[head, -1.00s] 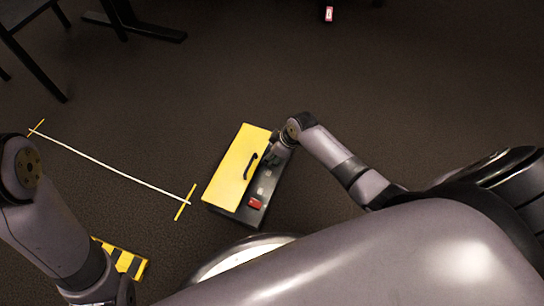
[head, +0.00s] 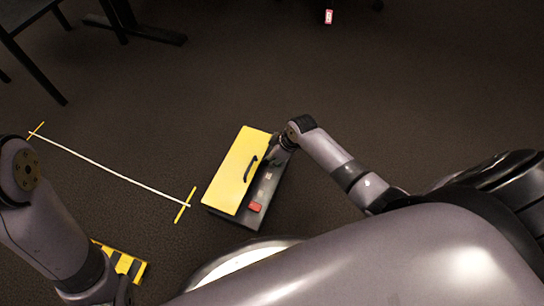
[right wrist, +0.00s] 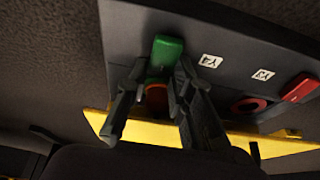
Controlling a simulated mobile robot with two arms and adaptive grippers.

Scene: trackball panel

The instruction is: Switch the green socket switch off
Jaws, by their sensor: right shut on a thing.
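The green socket switch (right wrist: 167,52) is on the dark grey panel of the box in the right wrist view. My right gripper (right wrist: 160,72) has a finger on each side of it and is shut on it. An orange-red round socket (right wrist: 157,96) shows between the fingers, partly hidden. In the head view my right gripper (head: 275,157) is at the far end of the panel (head: 262,213), beside the yellow lid; the green switch is hidden there.
A red switch (right wrist: 300,88) and a second round socket (right wrist: 249,105) sit further along the panel. The yellow lid (head: 236,165) with its black handle (head: 250,168) lies beside them. A white bar (head: 110,172) and a yellow-black striped block (head: 122,262) are to the left.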

